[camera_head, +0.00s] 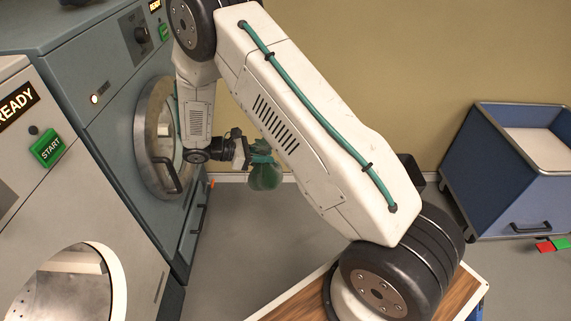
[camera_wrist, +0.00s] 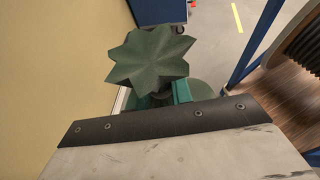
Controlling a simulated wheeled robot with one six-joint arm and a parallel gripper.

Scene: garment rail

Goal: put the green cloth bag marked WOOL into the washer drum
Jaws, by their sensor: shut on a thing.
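The green cloth bag (camera_head: 265,176) hangs at my gripper (camera_head: 250,155) in the head view, in the air to the right of the blue-grey machine. My gripper is shut on its gathered top. In the wrist view the bag's star-shaped flared top (camera_wrist: 150,62) fills the upper middle, with its rounded body (camera_wrist: 203,90) partly showing behind. No WOOL mark is readable. The blue-grey machine (camera_head: 110,85) has a round metal-rimmed door (camera_head: 146,140) with a handle; my arm partly covers it. The paler grey machine (camera_head: 75,215) at lower left shows a round opening into a drum (camera_head: 65,292).
A green START button (camera_head: 46,147) sits on the paler machine. A blue bin (camera_head: 500,190) with a sloped top stands at right by the wall. Red and green pieces (camera_head: 553,245) lie beside it. Grey floor (camera_head: 235,235) is clear beneath the bag.

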